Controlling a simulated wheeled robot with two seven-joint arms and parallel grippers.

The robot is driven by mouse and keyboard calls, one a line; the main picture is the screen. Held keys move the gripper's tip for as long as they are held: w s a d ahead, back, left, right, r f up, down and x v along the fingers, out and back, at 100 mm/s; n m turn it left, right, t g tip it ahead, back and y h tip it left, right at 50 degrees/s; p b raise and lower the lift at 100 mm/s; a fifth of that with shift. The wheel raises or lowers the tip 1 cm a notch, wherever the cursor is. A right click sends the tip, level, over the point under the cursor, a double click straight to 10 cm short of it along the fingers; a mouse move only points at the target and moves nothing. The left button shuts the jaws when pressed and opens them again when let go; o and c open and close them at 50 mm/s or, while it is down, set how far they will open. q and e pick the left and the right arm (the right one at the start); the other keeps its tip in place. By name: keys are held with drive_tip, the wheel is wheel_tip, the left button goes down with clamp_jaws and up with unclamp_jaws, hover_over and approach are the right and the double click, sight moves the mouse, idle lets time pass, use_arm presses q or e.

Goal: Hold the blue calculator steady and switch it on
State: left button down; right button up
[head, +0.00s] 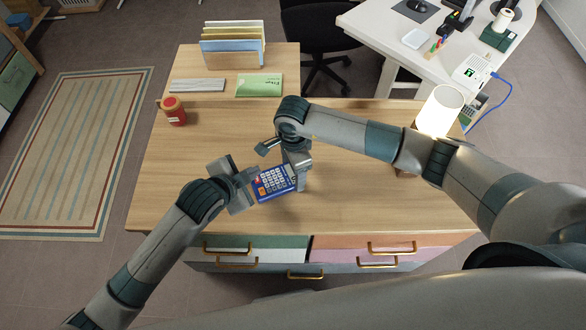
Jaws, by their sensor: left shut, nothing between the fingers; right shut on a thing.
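The blue calculator (270,186) lies on the wooden desk between my two grippers, its keys facing up. Part of its upper right end is hidden by my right gripper. My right gripper (298,180) comes from above and is shut on the calculator's right edge. My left gripper (253,178) is shut and empty at the calculator's left end, its tip close to the keys. I cannot tell whether that tip touches the calculator. The calculator's switch is not clear at this size.
A red jar (174,112), a grey keyboard-like bar (197,85), a green booklet (259,86) and a file rack (232,53) stand farther back on the desk (350,205). A lit lamp (439,110) is at right. The desk's front middle is clear.

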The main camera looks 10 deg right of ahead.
use_arm(q)
drive_tip(key=shift+r, duration=2.4)
use_arm(e)
drive_tip(key=o, duration=1.2)
wheel_tip(320, 180, up, 12)
use_arm(q)
drive_tip(key=shift+s, duration=0.1)
use_arm(e)
drive_tip(key=shift+s, duration=0.1)
